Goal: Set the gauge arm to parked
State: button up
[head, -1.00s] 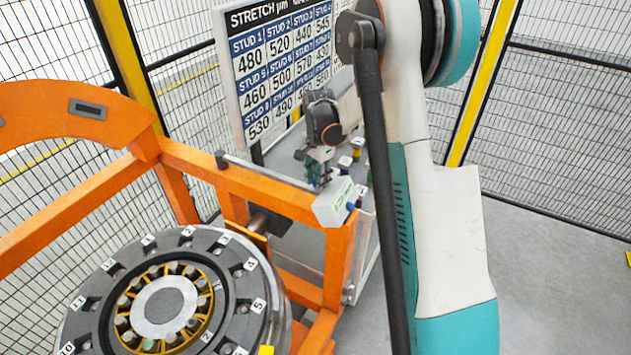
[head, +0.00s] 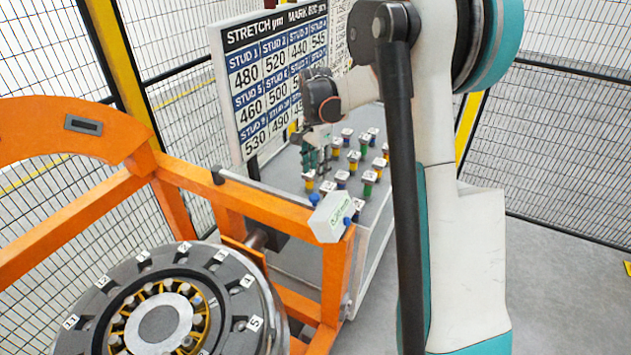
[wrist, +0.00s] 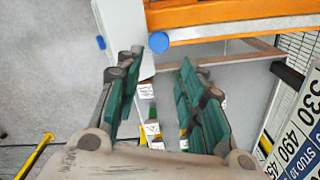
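A white box (head: 332,217) with a green-marked face and blue knobs sits at the right end of the orange beam. A thin grey bar (head: 262,190) with a dark end lies along that beam; I cannot tell whether it is the gauge arm. My gripper (head: 318,165) hangs behind and above the white box, apart from it. In the wrist view my gripper (wrist: 160,68) has its teal pads spread, with nothing between them. The white box (wrist: 118,30) and a blue knob (wrist: 158,42) show just beyond the fingertips.
A grey table (head: 285,240) with several coloured, white-topped pieces stands behind the orange frame (head: 190,205). The stretch board (head: 275,80) rises at its back. The numbered wheel (head: 160,310) is at front left.

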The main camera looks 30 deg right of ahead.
jog(key=shift+r, duration=1.5)
